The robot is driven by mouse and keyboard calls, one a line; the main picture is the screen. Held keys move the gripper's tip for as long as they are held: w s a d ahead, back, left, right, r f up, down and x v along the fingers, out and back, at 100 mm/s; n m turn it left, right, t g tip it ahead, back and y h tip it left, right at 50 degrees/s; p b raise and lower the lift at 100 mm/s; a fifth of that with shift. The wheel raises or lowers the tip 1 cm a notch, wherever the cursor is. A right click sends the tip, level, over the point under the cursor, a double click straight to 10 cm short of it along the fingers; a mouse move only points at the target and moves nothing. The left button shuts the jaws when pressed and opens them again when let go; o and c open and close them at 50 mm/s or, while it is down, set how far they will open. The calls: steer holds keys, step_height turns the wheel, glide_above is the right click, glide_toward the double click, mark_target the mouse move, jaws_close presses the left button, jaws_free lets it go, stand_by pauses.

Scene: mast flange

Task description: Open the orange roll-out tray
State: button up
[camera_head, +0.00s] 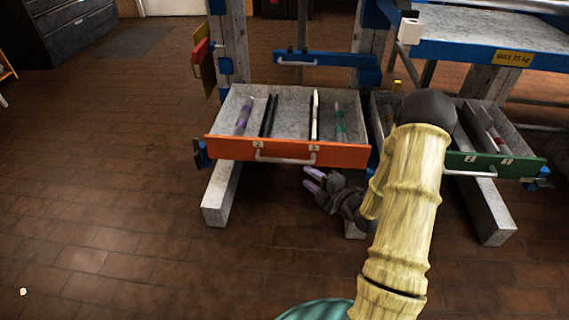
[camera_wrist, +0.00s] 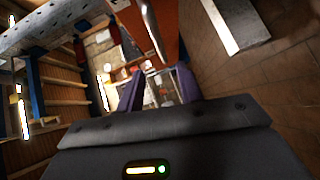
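The orange roll-out tray (camera_head: 215,149) stands out from the frame, with its inside in view. Its pale bar handle (camera_head: 285,160) runs along the orange front. My gripper (camera_head: 312,180) is just below the front, near the handle's right end, and looks clear of it. In the wrist view my gripper (camera_wrist: 158,88) has its two purple fingers apart with nothing between them. The orange front (camera_wrist: 168,28) and the handle (camera_wrist: 152,30) show above and beyond the fingertips there.
A green-fronted tray (camera_head: 460,164), also standing out, is at the right, partly behind my arm. A blue drawer front (camera_head: 328,60) is behind the orange tray. Pale beam feet (camera_head: 220,196) reach forward on the floor.

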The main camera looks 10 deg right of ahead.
mark_target(287, 161)
steer(key=b+x, duration=0.4)
steer(key=x, duration=0.7)
steer(key=shift+w+a+f, duration=0.1)
steer(key=shift+w+f, duration=0.05)
steer(key=shift+w, duration=0.1)
steer(key=shift+w+a, duration=0.25)
steer(key=shift+w, duration=0.2)
steer(key=shift+c, duration=0.3)
jaws_close()
